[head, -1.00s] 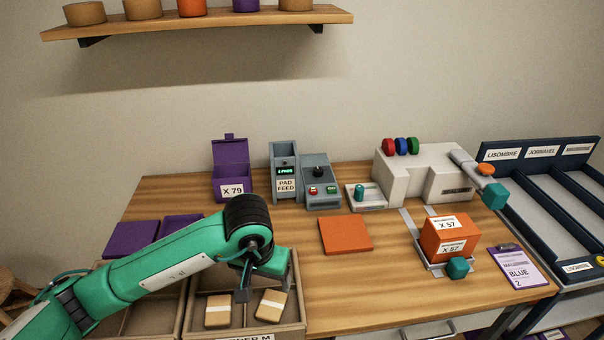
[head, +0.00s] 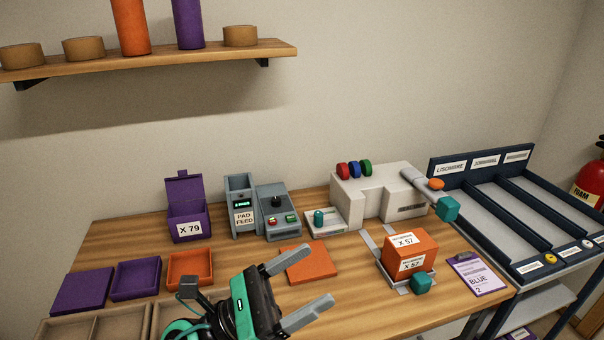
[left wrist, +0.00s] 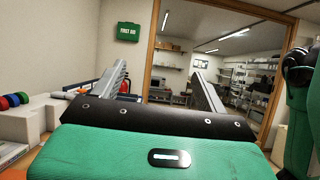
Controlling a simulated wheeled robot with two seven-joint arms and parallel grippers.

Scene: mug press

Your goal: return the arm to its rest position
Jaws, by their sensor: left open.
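My left gripper (head: 298,289) is at the bottom middle of the head view, above the front of the wooden table. Its two grey fingers are spread wide with nothing between them. It hides part of the table and the lower edge of the orange flat square (head: 307,263). In the left wrist view the open fingers (left wrist: 160,90) point toward a doorway and a room with shelves. My right gripper is not in the head view.
A grey-white press (head: 375,196) stands at the table's back right. An orange box (head: 410,250) marked X 57 sits in front of it. A purple box (head: 188,222) and the pad feed unit (head: 240,205) stand at the back. A divided tray (head: 95,328) is front left.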

